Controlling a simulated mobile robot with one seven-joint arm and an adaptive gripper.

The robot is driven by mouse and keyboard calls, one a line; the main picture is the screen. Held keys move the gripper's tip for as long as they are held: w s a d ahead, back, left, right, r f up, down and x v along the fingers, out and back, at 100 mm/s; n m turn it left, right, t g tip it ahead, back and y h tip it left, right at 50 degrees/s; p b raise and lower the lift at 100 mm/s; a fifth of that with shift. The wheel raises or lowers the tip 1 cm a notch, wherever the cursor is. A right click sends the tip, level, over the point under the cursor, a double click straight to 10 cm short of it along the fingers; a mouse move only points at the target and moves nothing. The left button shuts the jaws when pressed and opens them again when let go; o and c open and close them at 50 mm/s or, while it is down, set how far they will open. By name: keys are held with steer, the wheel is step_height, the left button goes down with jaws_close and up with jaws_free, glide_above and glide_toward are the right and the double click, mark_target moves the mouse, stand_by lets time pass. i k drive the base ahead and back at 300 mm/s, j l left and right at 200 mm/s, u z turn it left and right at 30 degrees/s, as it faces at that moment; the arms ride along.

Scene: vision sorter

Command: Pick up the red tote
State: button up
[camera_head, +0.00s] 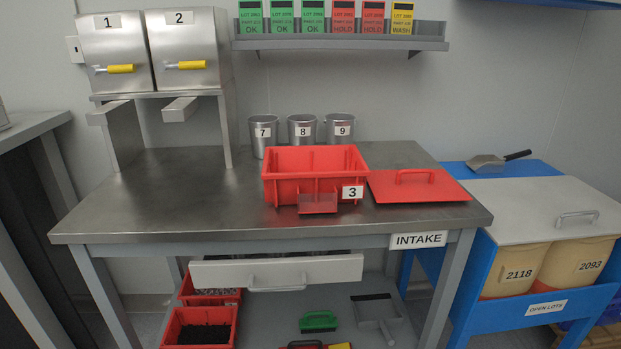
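A red tote (290,190) labelled 3 stands upright on the steel intake table, right of its middle. A flat red lid (440,191) with a handle lies on the table just right of the tote. Smaller red bins sit on the lower shelf, one of them at the front left (170,333) with dark contents. My gripper is not in this view.
Steel cups 7, 8 and 9 (302,128) stand behind the tote. Dispensers 1 and 2 (187,50) rise at the back left. A drawer (225,273) sticks out under the table (150,212). The left tabletop is clear. A blue cart (461,286) stands at the right.

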mark_target(316, 179)
steer(key=i+l+u, duration=0.2)
steer(key=l, duration=0.9)
steer(key=k+l+u, duration=0.1)
steer(key=l+u, duration=0.15)
steer(key=l, duration=0.75)
steer(key=k+l+u, duration=0.2)
steer(key=l, duration=0.9)
steer(key=i, duration=0.1)
